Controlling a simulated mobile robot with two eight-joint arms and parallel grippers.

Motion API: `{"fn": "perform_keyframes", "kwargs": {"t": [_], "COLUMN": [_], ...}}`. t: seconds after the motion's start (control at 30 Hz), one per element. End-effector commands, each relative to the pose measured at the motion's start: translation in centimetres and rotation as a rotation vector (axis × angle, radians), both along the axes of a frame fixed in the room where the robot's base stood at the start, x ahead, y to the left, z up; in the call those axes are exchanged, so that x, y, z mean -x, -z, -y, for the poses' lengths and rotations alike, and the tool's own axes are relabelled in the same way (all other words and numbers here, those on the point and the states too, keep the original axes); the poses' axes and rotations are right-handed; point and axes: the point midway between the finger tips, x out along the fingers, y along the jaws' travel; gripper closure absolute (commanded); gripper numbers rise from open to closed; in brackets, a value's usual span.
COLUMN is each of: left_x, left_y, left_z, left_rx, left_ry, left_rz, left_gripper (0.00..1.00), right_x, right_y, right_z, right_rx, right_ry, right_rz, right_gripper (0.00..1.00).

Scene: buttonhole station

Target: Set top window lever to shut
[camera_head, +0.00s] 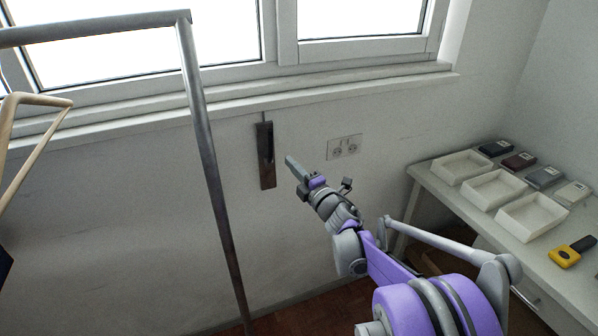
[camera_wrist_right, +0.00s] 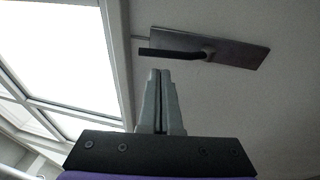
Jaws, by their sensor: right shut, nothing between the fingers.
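The window lever is a dark handle on a long brown-grey plate (camera_head: 267,178) on the wall below the window. In the right wrist view the plate (camera_wrist_right: 240,54) lies across the top, and the black handle (camera_wrist_right: 165,53) points from its pivot toward the window, along the plate's length. A thin rod runs from the plate up toward the sill. My right gripper (camera_head: 289,160) is shut and empty, just right of the plate in the head view. Its fingertips (camera_wrist_right: 160,74) show just below the handle in the wrist view, apparently not touching it. My left gripper is out of view.
A metal rail frame (camera_head: 205,150) stands at the left, in front of the wall. A wooden rail (camera_head: 35,145) is at the far left. A wall socket (camera_head: 344,147) is right of the lever. A table (camera_head: 530,262) at the right bears white trays (camera_head: 532,214) and small boxes.

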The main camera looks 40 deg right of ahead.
Motion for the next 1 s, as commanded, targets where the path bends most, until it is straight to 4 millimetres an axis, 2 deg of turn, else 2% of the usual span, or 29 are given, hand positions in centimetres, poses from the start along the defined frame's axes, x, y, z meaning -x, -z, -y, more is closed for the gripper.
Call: {"fn": "perform_keyframes", "kwargs": {"t": [0.03, 0.2, 0.4, 0.57, 0.87, 1.0], "left_x": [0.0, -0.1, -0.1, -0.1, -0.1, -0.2], "left_y": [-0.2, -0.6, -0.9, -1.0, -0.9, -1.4], "left_z": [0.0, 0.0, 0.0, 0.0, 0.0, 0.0], "left_rx": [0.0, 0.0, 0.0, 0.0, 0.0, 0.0], "left_ry": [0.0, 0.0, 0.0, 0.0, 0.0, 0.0], "left_rz": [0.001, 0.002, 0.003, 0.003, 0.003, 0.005], "left_gripper": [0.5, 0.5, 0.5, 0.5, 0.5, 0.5], "right_x": [-1.3, -4.6, -7.1, -7.9, -7.9, -8.7], "right_y": [-0.3, -0.8, -1.2, -1.3, -1.3, -1.9], "right_z": [0.0, 0.2, 0.4, 0.4, 0.5, 0.7], "right_rx": [-0.001, -0.001, -0.001, -0.002, -0.002, -0.002], "right_ry": [-0.001, 0.0, 0.0, 0.001, 0.002, 0.002], "right_rz": [0.0, 0.0, 0.0, 0.0, 0.0, 0.0], "right_gripper": [1.0, 1.0, 1.0, 1.0, 1.0, 1.0]}}
